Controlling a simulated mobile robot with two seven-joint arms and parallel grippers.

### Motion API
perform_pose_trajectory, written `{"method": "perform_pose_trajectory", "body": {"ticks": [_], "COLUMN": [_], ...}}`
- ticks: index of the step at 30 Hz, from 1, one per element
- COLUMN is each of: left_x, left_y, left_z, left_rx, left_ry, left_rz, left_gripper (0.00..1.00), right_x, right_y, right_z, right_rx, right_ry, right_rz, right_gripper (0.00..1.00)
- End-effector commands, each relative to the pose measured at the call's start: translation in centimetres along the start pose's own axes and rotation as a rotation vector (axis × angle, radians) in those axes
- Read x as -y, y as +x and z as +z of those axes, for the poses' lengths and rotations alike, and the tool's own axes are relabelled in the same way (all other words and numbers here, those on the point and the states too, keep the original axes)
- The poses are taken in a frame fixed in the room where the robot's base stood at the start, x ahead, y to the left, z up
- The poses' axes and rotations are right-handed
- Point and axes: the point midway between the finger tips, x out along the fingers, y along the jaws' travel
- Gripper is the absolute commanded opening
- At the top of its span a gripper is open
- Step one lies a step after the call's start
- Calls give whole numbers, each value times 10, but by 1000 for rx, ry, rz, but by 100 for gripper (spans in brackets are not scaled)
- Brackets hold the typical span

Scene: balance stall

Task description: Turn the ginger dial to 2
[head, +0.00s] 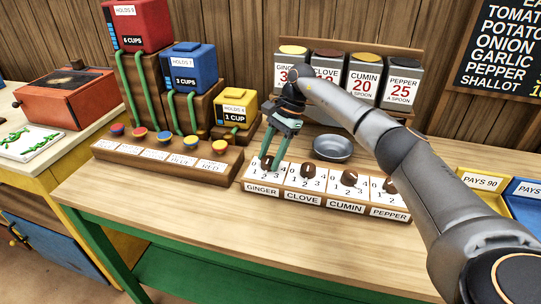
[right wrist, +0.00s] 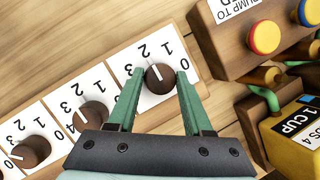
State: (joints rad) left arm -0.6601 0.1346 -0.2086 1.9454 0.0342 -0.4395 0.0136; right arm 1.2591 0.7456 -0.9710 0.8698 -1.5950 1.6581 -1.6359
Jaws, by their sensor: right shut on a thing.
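The ginger dial is a round brown knob with a white pointer line, on a white card at the left end of the dial board (head: 330,204). In the right wrist view the ginger dial (right wrist: 160,79) sits between the green fingers of my right gripper (right wrist: 160,73). Its pointer line aims up and a little left, roughly at the 2. In the head view my right gripper (head: 272,162) reaches down over the GINGER card and is shut on the dial, mostly hiding it. My left gripper is not in view.
Clove (head: 307,171), cumin (head: 349,178) and pepper (head: 390,185) dials stand to the right. A grey bowl (head: 332,147) sits behind. The pump board (head: 165,160) is close on the left. Spice canisters (head: 327,72) stand at the back. The table front is clear.

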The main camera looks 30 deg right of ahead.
Motion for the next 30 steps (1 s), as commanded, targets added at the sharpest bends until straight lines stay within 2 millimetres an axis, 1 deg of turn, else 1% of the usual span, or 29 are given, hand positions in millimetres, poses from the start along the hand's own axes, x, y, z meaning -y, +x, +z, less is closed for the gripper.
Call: {"method": "perform_pose_trajectory", "body": {"ticks": [1, 6, 8, 9, 16, 19, 23, 30], "left_x": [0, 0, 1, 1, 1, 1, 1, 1], "left_y": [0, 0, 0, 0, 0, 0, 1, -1], "left_z": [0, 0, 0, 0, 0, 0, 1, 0], "left_rx": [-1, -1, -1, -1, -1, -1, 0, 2], "left_ry": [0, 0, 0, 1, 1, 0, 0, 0], "left_rz": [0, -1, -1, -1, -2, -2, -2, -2], "left_gripper": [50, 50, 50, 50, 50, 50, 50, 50], "right_x": [0, 0, 0, 0, 0, 0, 1, 1], "right_y": [0, 0, 0, 0, -1, -7, -28, -82], "right_z": [-1, 0, 0, 0, 0, 0, 0, 0], "right_rx": [-2, -2, -1, -1, -1, -1, -1, 0], "right_ry": [0, 1, 1, 1, 1, 2, 2, 2], "right_rz": [-3, -2, -2, -2, -1, -3, -5, -5], "right_gripper": [53, 72, 78, 80, 80, 80, 80, 80]}}
